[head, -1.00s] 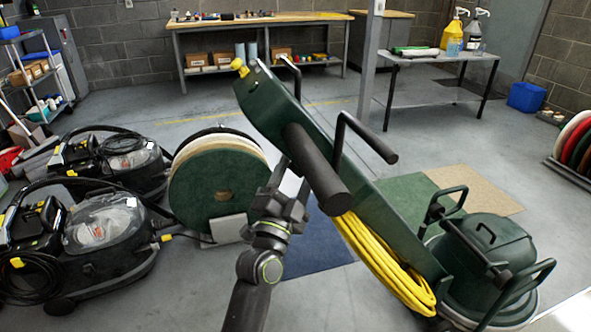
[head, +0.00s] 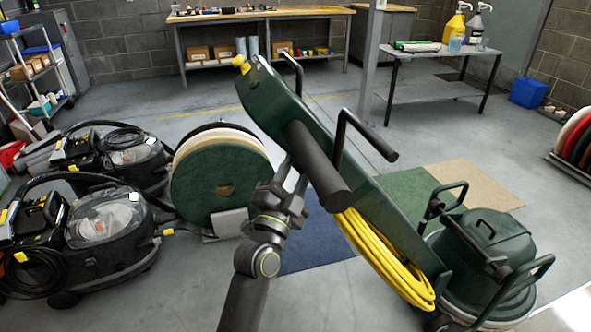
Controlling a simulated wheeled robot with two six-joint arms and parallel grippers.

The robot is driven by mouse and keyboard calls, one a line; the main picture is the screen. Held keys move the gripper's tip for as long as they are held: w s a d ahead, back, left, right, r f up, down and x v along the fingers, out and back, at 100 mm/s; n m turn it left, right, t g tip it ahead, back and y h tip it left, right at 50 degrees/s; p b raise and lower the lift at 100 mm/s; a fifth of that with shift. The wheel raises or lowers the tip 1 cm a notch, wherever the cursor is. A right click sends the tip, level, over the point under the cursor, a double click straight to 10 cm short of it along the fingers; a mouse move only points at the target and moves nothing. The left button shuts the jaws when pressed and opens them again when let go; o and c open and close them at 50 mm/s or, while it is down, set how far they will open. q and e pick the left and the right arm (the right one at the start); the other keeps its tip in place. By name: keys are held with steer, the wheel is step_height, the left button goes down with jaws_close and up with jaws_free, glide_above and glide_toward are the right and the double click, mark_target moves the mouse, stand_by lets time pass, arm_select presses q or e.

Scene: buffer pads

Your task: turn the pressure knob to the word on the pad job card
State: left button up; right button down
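A dark green floor machine (head: 487,262) stands at the right, with its long handle column (head: 372,205) tilted up to the left. A small yellow knob (head: 241,65) sits at the column's upper end; I cannot tell whether it is the pressure knob, and no markings are readable. I cannot make out a pad job card. My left gripper (head: 293,177) is close to the thick black grip (head: 320,166) on the column, which partly overlaps it. Its fingers look apart, with a pale gap between them and nothing held. My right gripper is not in view.
A rack of round pads (head: 218,186) and two black vacuums (head: 105,240) stand at the left. A yellow cable (head: 385,258) hangs under the column. A workbench (head: 255,15) and a side table (head: 440,52) with bottles stand behind. Floor mats (head: 312,240) lie near the machine.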

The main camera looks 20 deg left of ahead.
arm_select(q)
steer(key=shift+a+r+g+h+p, duration=0.1)
steer(key=shift+r+g+h+p, duration=0.15)
steer(key=shift+g+h+p, duration=0.3)
steer(key=shift+a+g+h+p, duration=0.1)
steer(key=shift+g+h+p, duration=0.75)
steer(key=shift+h, duration=0.1)
steer(key=shift+a+r+n+g+h+p, duration=0.1)
steer(key=shift+n+g+h+p, duration=0.25)
steer(key=shift+g+h, duration=1.25)
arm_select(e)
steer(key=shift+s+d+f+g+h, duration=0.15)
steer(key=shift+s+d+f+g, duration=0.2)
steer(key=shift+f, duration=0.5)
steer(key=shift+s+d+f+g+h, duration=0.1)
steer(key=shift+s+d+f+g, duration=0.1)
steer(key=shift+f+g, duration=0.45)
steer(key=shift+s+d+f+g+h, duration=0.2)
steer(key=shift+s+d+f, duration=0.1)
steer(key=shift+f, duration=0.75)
arm_select(q)
steer(key=o, duration=1)
